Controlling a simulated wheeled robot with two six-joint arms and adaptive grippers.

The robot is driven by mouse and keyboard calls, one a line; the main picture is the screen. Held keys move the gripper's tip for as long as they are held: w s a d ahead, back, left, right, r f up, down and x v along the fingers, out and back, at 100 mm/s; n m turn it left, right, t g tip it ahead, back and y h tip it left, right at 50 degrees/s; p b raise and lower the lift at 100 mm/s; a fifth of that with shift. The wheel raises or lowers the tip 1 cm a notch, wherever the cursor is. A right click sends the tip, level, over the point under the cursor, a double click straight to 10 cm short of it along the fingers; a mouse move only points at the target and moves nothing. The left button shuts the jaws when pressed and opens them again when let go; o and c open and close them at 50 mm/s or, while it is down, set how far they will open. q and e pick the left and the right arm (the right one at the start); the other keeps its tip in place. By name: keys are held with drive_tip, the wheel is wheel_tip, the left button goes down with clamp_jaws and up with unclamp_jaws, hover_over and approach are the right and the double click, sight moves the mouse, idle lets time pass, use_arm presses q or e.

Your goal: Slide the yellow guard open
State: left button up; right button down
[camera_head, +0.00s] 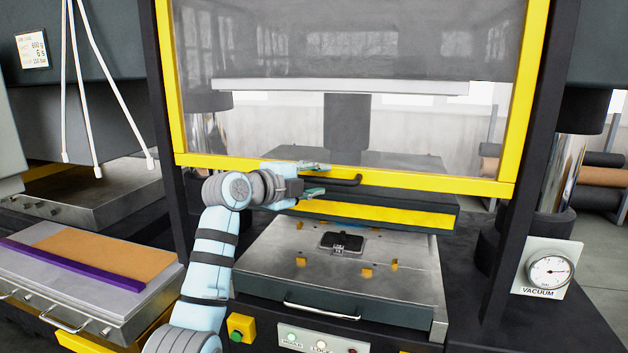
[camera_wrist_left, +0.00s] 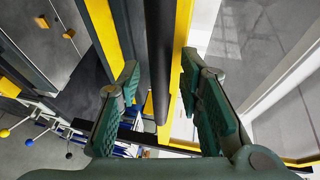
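The yellow guard (camera_head: 420,183) is a yellow frame around a clear pane on the press. Its lower bar hangs above the tray, with a gap below. A black bar handle (camera_head: 346,181) sits on the lower bar. My left gripper (camera_head: 318,179) is at the handle's left part, one finger above and one below. In the left wrist view the dark handle (camera_wrist_left: 160,60) runs between the spread green fingers (camera_wrist_left: 161,78), with gaps on both sides. My right gripper is not in view.
Below the guard is a metal tray (camera_head: 400,285) with a small black part (camera_head: 343,242) and several yellow blocks. A vacuum gauge (camera_head: 550,270) stands at right. At left, another tray (camera_head: 150,300) holds an orange sheet (camera_head: 100,257). Dark posts flank the guard.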

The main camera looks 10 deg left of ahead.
use_arm(q)
drive_tip(key=shift+s+a+r, duration=0.1)
drive_tip(key=shift+s, duration=0.05)
drive_tip(key=v, duration=1.1)
drive_tip(key=shift+s+a, duration=0.15)
drive_tip(key=shift+s, duration=0.15)
drive_tip(key=shift+w, duration=0.1)
